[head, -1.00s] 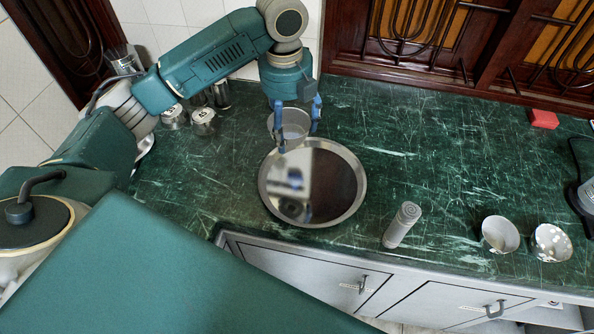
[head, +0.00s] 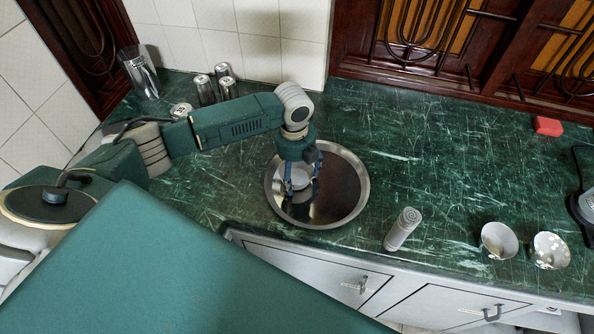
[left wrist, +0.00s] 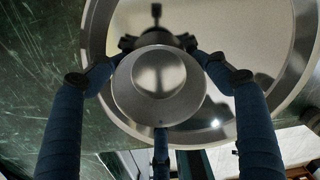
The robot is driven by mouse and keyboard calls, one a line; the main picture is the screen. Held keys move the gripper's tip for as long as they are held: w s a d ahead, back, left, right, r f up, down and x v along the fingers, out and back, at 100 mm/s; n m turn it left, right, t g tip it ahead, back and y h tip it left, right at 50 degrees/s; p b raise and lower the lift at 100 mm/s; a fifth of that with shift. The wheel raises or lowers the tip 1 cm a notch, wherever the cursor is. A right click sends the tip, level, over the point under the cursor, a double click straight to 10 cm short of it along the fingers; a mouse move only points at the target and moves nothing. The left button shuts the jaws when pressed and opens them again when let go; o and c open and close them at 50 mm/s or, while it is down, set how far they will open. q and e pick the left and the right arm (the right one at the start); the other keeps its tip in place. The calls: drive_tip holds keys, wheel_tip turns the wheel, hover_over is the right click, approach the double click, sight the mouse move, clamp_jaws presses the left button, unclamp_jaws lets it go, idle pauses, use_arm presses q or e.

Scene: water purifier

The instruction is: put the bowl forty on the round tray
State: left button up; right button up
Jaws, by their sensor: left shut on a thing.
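My left gripper (head: 302,182) points down over the left half of the round tray, with its blue fingers closed around a small grey-white bowl (head: 294,178). The round tray (head: 344,188) is a shiny metal disc with a raised rim, lying flat on the counter. In the left wrist view the bowl (left wrist: 160,86) is upright between the fingers, with the tray (left wrist: 270,45) behind it. The bowl is inside the tray's outline; whether its base touches the tray I cannot tell. My right gripper is not in view.
A grey cylinder (head: 403,229) stands right of the tray. Two bowls, one plain (head: 498,240) and one spotted (head: 550,250), sit near the front edge at right. Metal canisters (head: 215,85) stand at back left. A red block (head: 547,126) lies at back right.

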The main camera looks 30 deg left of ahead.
sight(296, 179)
use_arm(q)
drive_tip(key=shift+f, duration=0.15)
drive_tip(key=o, duration=1.2)
drive_tip(key=shift+w+r, duration=0.1)
drive_tip(key=shift+r, duration=0.4)
drive_tip(key=r, duration=0.3)
drive_tip(key=r+b, duration=0.1)
drive_tip(key=r, duration=0.3)
drive_tip(key=r+b, duration=0.1)
drive_tip(key=r, duration=0.3)
drive_tip(key=shift+s+a+r, duration=0.1)
drive_tip(key=shift+s+r, duration=0.1)
drive_tip(key=shift+s, duration=0.1)
